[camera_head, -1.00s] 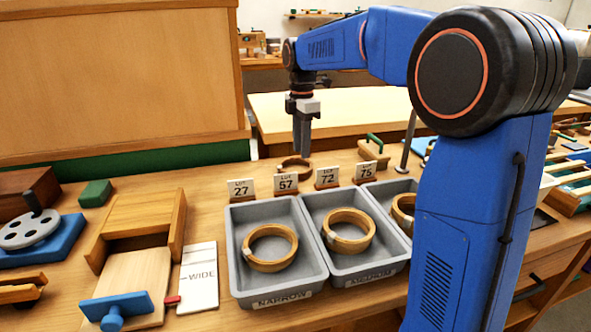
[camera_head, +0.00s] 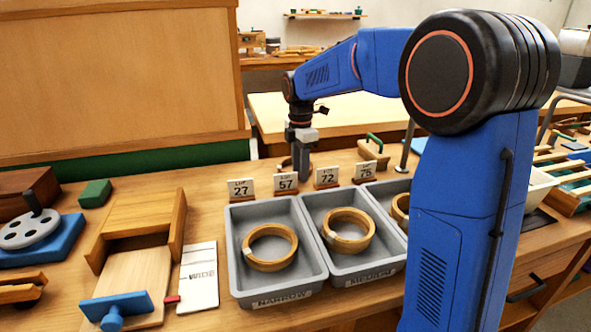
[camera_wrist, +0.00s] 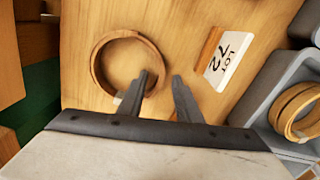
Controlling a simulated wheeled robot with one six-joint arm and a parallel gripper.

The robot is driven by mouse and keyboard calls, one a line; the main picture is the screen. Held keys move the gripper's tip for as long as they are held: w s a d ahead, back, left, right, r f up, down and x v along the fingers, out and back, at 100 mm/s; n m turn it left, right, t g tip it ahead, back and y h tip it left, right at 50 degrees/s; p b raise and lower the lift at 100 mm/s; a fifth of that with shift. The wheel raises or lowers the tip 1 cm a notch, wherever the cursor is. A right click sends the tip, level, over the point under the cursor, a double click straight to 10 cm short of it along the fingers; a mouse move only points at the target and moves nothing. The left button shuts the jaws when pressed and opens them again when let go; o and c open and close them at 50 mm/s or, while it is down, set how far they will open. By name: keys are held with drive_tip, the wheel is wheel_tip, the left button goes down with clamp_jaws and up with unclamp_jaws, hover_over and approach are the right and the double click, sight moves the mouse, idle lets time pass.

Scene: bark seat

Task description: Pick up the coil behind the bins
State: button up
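The wooden coil behind the bins is a light-brown ring lying on the bench. In the wrist view the coil (camera_wrist: 96,68) sits left of centre, with its right wall by my fingers. In the head view the coil (camera_head: 286,163) is mostly hidden behind my gripper (camera_head: 301,172) and the lot cards. In the wrist view my gripper (camera_wrist: 161,77) is open, pointing down. Its left finger overlaps the ring's inside and its right finger is outside the ring. I cannot tell whether either finger touches it.
Lot cards 27 (camera_head: 240,188), 57 (camera_head: 286,183), 72 (camera_head: 327,177) and 75 (camera_head: 365,171) stand between the coil and the grey bins. The narrow bin (camera_head: 238,291) and medium bin (camera_head: 401,259) each hold a coil. A wooden block with a green handle (camera_head: 373,150) is to the right.

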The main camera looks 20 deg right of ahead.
clamp_jaws()
